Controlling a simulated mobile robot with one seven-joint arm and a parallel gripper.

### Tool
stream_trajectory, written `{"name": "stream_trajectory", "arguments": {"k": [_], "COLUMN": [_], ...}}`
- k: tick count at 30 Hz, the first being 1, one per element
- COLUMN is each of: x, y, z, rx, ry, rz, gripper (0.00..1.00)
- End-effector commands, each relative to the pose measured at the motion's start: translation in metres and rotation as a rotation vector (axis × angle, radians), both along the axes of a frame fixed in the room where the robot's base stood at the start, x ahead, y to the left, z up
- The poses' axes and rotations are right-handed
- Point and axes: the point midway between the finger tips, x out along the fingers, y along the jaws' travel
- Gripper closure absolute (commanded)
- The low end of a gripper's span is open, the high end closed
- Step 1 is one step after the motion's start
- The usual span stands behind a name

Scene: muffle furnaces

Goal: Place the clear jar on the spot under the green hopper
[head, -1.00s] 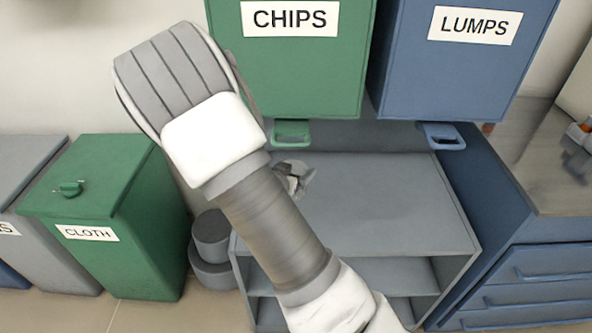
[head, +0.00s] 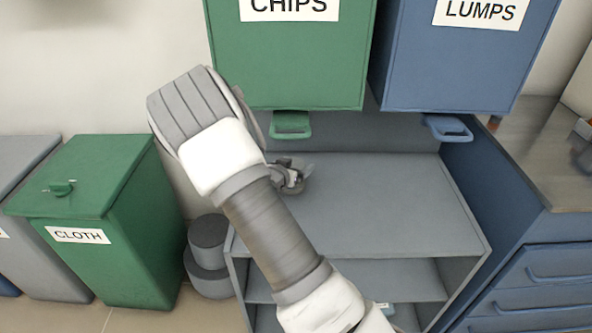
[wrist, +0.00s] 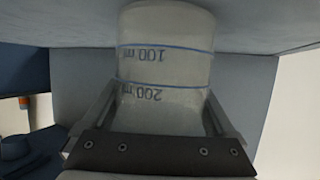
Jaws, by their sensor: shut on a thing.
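The green hopper (head: 290,70), labelled CHIPS, hangs above a grey shelf unit (head: 400,200), with a green outlet tab (head: 291,125) at its bottom. My gripper (head: 290,177) is low over the left part of the shelf top, just below that tab in the picture and partly behind my arm. In the wrist view my gripper (wrist: 162,105) is shut on the clear jar (wrist: 165,65), with a finger on each side. The jar has blue lines marked 100 ml and 200 ml. I cannot tell whether it touches the shelf. No marked spot is visible.
A blue hopper (head: 460,65), labelled LUMPS, hangs to the right with its own tab (head: 449,128). Blue drawers (head: 545,270) stand at right. A green CLOTH bin (head: 125,220) and grey round containers (head: 208,240) stand at left. The right side of the shelf top is clear.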

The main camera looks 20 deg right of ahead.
Motion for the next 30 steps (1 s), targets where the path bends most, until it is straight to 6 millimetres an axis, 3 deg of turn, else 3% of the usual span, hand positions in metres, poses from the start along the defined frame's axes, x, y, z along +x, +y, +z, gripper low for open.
{"name": "stream_trajectory", "arguments": {"k": [11, 12, 13, 23, 30], "x": [0.000, 0.000, 0.000, 0.000, -0.026], "y": [0.000, 0.000, 0.000, 0.000, 0.029], "z": [-0.004, -0.004, -0.003, 0.002, 0.021], "rx": [0.000, 0.001, 0.001, 0.001, 0.003], "ry": [0.000, -0.001, -0.001, -0.001, 0.000], "rz": [-0.001, 0.000, 0.000, 0.000, 0.002], "gripper": [0.63, 0.05, 0.00, 0.00, 0.00]}}
